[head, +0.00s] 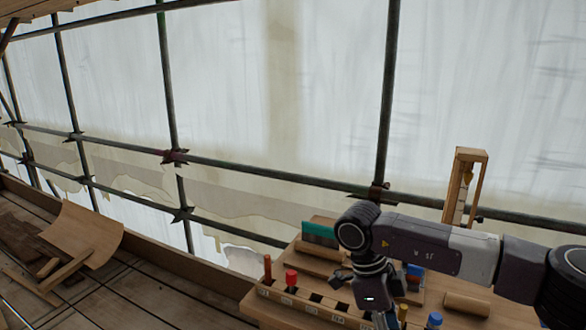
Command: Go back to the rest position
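My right arm comes in from the right in the head view and reaches over a wooden workbench (262,309). Its wrist points down over the bench, in front of a wooden rack (297,299) with dark square holes. The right gripper's fingers are cut off by the bottom edge of the picture, so whether they hold anything is hidden. My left arm and gripper are not in the picture.
A red-topped peg (291,279) and a brown peg (267,267) stand at the rack's left end. A wooden frame (484,185) stands at the back right. A wooden cylinder (467,303) and a blue-topped peg (435,319) are near the arm. Scaffold poles (388,100) stand behind.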

